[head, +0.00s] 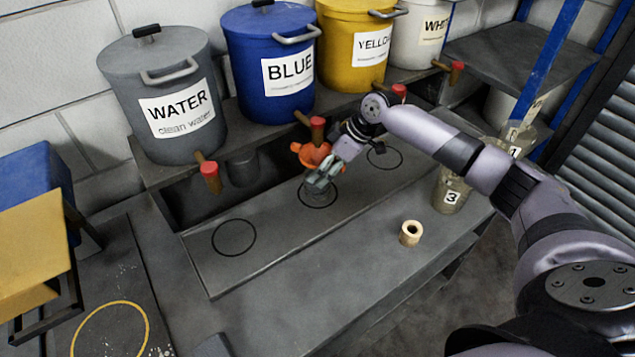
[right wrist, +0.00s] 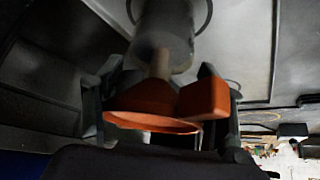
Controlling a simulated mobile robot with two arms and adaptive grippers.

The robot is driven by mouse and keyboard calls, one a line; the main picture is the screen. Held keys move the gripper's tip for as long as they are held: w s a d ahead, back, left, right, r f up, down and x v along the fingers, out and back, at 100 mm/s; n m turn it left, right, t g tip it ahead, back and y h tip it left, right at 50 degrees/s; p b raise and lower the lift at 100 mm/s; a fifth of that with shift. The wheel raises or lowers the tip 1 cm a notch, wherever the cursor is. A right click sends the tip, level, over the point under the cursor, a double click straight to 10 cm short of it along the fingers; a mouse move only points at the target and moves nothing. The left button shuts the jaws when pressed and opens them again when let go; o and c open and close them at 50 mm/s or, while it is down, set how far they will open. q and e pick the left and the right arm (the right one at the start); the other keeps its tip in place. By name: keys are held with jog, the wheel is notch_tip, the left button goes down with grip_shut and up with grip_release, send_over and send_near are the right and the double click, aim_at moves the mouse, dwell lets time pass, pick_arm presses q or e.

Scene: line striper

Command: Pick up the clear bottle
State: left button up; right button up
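The clear bottle (right wrist: 165,30) looks greyish and see-through in the right wrist view. An orange funnel (right wrist: 150,123) appears to sit in its mouth, spout inside. In the head view the funnel (head: 312,153) shows beside my right gripper (head: 321,178), over the middle black circle on the bench; the gripper mostly hides the bottle there. In the right wrist view the fingers of my right gripper (right wrist: 160,100) stand apart on either side of the funnel and bottle neck, with narrow gaps to the bottle. My left gripper is not in view.
Tapped buckets stand behind: grey water (head: 160,90), blue (head: 270,60), yellow (head: 355,45) and white (head: 420,35). A cup marked 3 (head: 452,190) and a tan ring (head: 410,233) are on the right. The left bench circle (head: 234,237) is empty.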

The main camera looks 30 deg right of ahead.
jog(key=c, duration=0.9)
jog(key=shift+s+f, duration=0.1)
grip_shut()
